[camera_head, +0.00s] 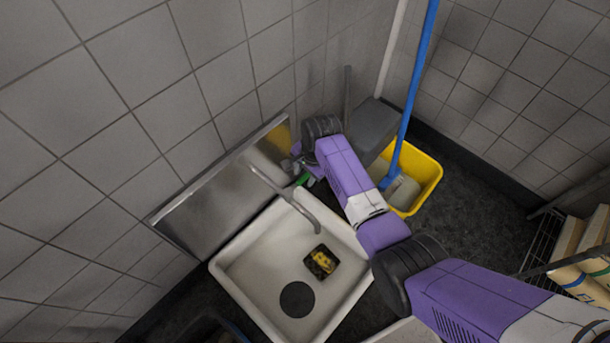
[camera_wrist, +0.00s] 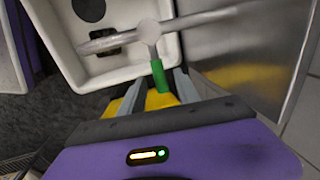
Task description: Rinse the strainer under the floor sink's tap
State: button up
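The floor sink (camera_head: 240,277) is a white basin below a metal splash panel. A small dark square strainer (camera_head: 320,263) with yellow bits on it lies on the basin floor; in the wrist view the strainer (camera_wrist: 106,49) is partly covered by the spout. The grey tap (camera_head: 283,194) arches over the basin, and its spout (camera_wrist: 110,41) crosses the wrist view. No water shows. The tap's green handle (camera_wrist: 158,75) lies between my gripper's (camera_wrist: 157,84) two fingers, which are apart with gaps beside it. In the head view my arm mostly hides the gripper.
A round black drain (camera_head: 297,299) lies near the strainer. A yellow mop bucket (camera_head: 425,178) with a blue-handled mop (camera_head: 411,92) stands behind my arm. The metal panel (camera_head: 222,197) and tiled wall bound the sink closely. A rack with boxes (camera_head: 570,255) is at right.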

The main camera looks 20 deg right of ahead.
jog(key=shift+f, duration=0.25)
grip_shut()
dwell(1.4)
